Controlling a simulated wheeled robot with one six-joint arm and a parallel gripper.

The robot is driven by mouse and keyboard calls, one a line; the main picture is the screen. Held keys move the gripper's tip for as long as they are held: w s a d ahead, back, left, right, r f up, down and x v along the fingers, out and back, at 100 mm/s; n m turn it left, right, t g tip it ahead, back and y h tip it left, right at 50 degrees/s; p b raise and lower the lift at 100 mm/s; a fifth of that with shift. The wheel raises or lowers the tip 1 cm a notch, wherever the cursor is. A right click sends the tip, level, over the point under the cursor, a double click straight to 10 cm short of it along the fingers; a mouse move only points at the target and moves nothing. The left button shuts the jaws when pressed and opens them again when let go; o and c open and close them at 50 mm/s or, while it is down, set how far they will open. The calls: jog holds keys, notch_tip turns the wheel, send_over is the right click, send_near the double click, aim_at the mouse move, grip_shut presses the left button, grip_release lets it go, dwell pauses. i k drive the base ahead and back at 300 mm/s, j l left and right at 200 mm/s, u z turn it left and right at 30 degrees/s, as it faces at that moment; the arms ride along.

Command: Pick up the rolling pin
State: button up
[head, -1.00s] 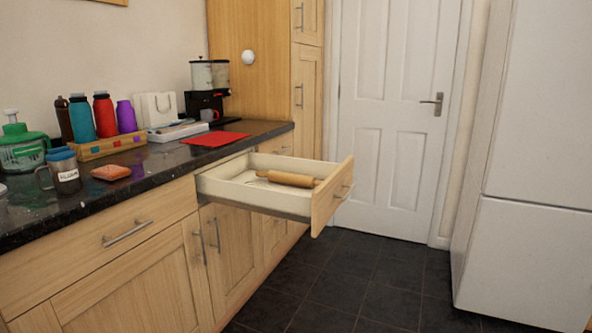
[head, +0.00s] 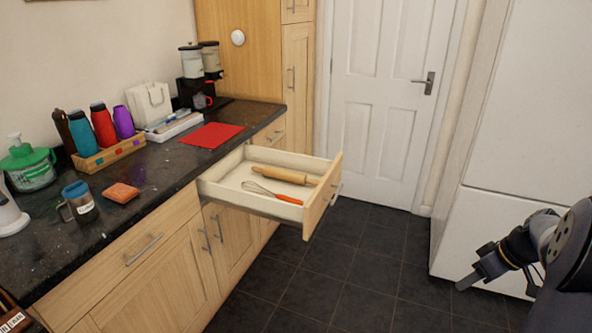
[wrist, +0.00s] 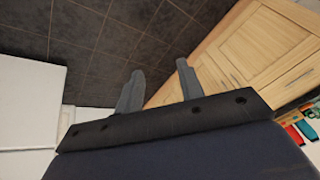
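The wooden rolling pin (head: 284,175) lies in the open drawer (head: 237,191), toward its back side. A whisk with an orange-red handle (head: 286,198) lies in front of it in the same drawer. My gripper (head: 470,282) is at the right of the head view, over the floor in front of the white fridge and well apart from the drawer. In the wrist view my gripper (wrist: 157,82) has its two fingers spread with nothing between them. The rolling pin is not visible in the wrist view.
The white fridge (head: 520,150) stands at right. The dark tiled floor (head: 345,260) between is clear.

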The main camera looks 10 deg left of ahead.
aim_at(294, 176)
jog(key=i+j+u, duration=0.15)
jog(key=i+u, duration=0.25)
jog(key=i, duration=0.25)
jog(key=i+l+u, duration=0.1)
jog(key=i+u, duration=0.3)
jog(key=i, duration=0.25)
jog(key=i+l+u, duration=0.25)
jog(key=i+u, duration=0.15)
jog(key=i, duration=0.2)
